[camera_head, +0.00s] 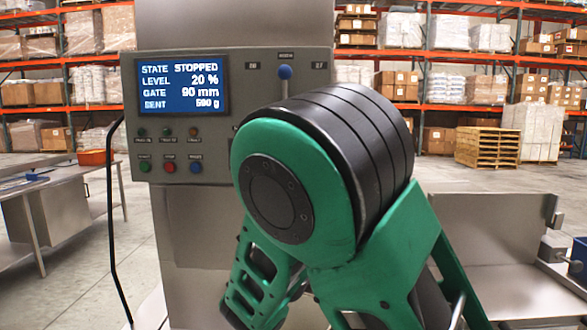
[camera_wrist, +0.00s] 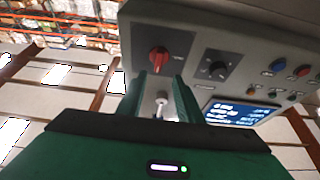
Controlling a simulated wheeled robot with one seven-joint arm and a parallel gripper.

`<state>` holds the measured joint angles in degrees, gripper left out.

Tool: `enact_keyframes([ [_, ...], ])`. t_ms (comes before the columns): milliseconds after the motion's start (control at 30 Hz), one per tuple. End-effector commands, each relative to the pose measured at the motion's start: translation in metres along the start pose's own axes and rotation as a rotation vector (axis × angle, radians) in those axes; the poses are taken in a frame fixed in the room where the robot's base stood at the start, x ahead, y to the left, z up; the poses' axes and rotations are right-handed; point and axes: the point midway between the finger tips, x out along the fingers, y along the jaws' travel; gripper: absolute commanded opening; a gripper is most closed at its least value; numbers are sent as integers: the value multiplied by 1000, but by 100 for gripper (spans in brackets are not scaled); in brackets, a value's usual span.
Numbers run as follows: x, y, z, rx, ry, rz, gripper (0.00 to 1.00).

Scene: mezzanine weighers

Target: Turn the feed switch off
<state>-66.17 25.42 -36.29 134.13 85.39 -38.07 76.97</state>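In the head view, the control panel (camera_head: 222,105) has an upright lever with a blue ball (camera_head: 285,72) near its top; the small labels around it are too blurred to read. Its lower part is hidden by my arm, as is my gripper. In the wrist view, the panel (camera_wrist: 190,35) appears turned over. My gripper's two green fingers (camera_wrist: 160,98) stand apart, with a small metal stem (camera_wrist: 161,104) between them. I cannot tell whether they touch it, or whether it is the feed switch. A red rotary knob (camera_wrist: 159,60) lies just past the fingertips.
A black dial (camera_wrist: 215,65) sits beside the red knob. The display (camera_head: 182,86) reads STOPPED, level 20 %, gate 90 mm. Green, red and blue buttons (camera_head: 169,167) sit below it. A steel bench (camera_head: 60,200) stands left, and pallet racks stand far behind.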

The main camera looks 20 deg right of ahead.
Motion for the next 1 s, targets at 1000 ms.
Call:
enact_keyframes([
  [1000,67,5,0,3,-2,10,33],
])
